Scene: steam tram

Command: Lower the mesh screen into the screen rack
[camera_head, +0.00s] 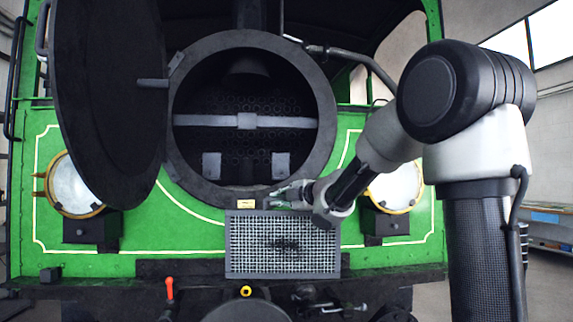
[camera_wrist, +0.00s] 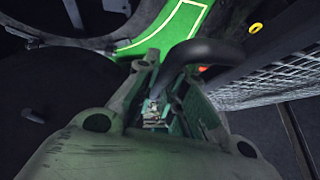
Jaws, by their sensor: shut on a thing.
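The mesh screen (camera_head: 262,245), a grey framed wire grid with a dark patch in its middle, hangs upright in front of the green tram front, below the round smokebox opening. My gripper (camera_head: 278,200) is at its top edge, shut on it. In the wrist view my gripper's fingers (camera_wrist: 172,100) close around a dark curved handle (camera_wrist: 205,52), and the mesh screen (camera_wrist: 275,75) runs off to the right. I cannot make out the screen rack for certain in either view.
The smokebox (camera_head: 245,95) is open, with a cross bar and two grey blocks (camera_head: 280,165) inside. Its door (camera_head: 110,90) swings out at left. Headlamps (camera_head: 72,187) flank it. A red-tipped lever (camera_head: 170,290) and a yellow ring (camera_head: 246,291) sit below the screen.

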